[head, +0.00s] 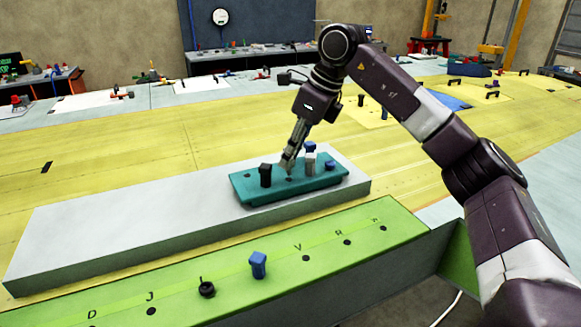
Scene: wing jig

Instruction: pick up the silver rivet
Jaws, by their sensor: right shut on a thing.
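The teal tray (258,198) sits on the long grey block. My right gripper (288,163) comes down over the middle of the tray, pointing down. It is shut on a small metallic grey piece, the silver rivet (287,169), which is mostly hidden by the fingers and hard to tell from them. Its lower end is close above the tray, near a dark hole. A pale rivet (309,164) stands in the tray just right of the fingers. A black rivet (265,176) stands to their left. My left gripper is not in view.
Blue rivets stand behind the pale one (310,146) and at the tray's right (330,165). The grey block's left part (110,232) is clear.

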